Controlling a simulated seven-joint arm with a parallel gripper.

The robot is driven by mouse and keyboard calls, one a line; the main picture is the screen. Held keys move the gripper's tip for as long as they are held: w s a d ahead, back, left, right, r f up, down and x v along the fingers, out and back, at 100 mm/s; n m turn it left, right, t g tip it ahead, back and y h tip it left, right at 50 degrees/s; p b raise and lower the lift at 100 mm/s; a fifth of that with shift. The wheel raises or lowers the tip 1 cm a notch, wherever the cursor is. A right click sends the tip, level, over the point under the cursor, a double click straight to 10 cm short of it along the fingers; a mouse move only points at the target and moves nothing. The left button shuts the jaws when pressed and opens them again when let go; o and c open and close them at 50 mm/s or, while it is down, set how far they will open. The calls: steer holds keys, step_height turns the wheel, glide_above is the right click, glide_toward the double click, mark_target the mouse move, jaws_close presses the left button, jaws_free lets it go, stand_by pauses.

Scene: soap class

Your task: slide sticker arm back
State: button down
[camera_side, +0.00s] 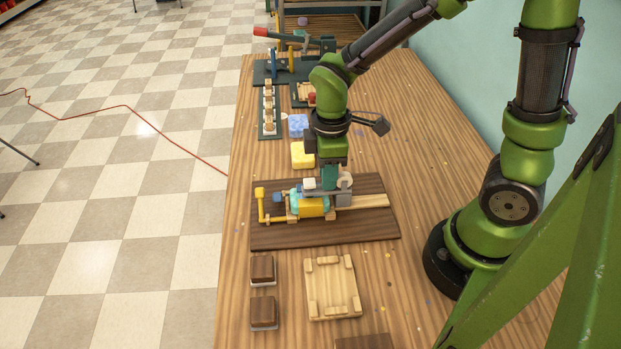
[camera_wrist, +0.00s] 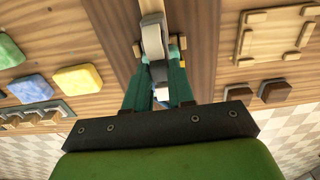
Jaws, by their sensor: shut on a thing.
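A labelling device stands on a dark wooden board (camera_side: 270,238) in the side view. It has a yellow post (camera_side: 261,207) at the left, a teal and yellow body (camera_side: 312,207) in the middle, and a pale wooden rail (camera_side: 365,201) at the right. The grey sticker arm (camera_side: 344,184) with a rounded end sits over the rail, right of the body. It also shows in the wrist view (camera_wrist: 153,38). My gripper (camera_side: 329,185) is low over the device, its teal fingers (camera_wrist: 157,72) closed around the grey part. The exact contact is partly hidden.
A wooden tray with corner blocks (camera_side: 332,288) and two brown blocks (camera_side: 263,270) lie in front. A yellow soap (camera_side: 303,155) and a blue soap (camera_side: 298,125) lie behind, near a rack (camera_side: 268,112). A red-handled press (camera_side: 290,38) stands at the far end.

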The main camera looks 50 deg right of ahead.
steer(key=s+d, duration=0.6)
steer(key=shift+s+d, duration=0.15)
steer(key=shift+d, duration=0.1)
steer(key=c, duration=1)
jaws_free()
steer(key=shift+o, duration=0.2)
step_height(320, 180, up, 17)
